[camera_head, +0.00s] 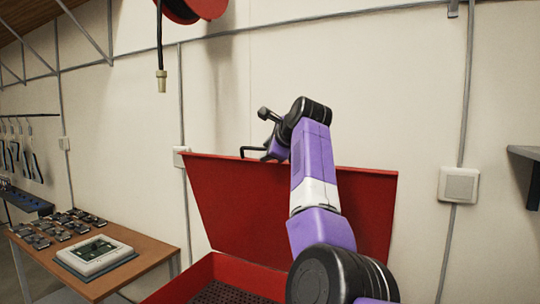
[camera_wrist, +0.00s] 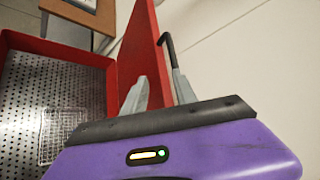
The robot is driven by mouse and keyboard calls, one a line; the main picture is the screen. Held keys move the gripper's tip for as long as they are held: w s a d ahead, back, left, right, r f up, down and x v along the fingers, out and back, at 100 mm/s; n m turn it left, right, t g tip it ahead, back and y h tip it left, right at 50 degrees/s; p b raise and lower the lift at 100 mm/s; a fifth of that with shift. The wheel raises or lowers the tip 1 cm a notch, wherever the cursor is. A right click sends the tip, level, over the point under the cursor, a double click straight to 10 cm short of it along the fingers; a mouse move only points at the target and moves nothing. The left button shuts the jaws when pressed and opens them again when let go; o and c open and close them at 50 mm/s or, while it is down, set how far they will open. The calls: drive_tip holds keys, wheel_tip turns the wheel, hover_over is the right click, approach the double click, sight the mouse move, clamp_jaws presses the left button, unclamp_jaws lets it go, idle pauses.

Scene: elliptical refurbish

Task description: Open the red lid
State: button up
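The red lid (camera_head: 240,205) stands raised, tilted up at the back of a red bin (camera_head: 215,275), whose inside shows. In the wrist view the lid (camera_wrist: 143,45) is seen nearly edge-on. A black bar handle (camera_head: 250,152) shows at its top edge, and the handle also shows in the wrist view (camera_wrist: 167,42). My gripper (camera_wrist: 160,90) is at the lid's edge. Its fingers are apart, one on the bin side of the lid and the other on the handle side. I cannot tell whether either finger touches. My arm hides part of the lid in the head view.
The bin has a perforated metal floor (camera_wrist: 50,85) with a small wire basket (camera_wrist: 60,135) on it. A wooden table (camera_head: 150,240) with a white device (camera_head: 95,253) and several small parts stands at left. The wall is close behind the lid. A red reel (camera_head: 190,8) hangs above.

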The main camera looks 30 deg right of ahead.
drive_tip(key=shift+b+v, duration=0.3)
drive_tip(key=shift+v, duration=0.85)
drive_tip(key=shift+c, duration=0.4)
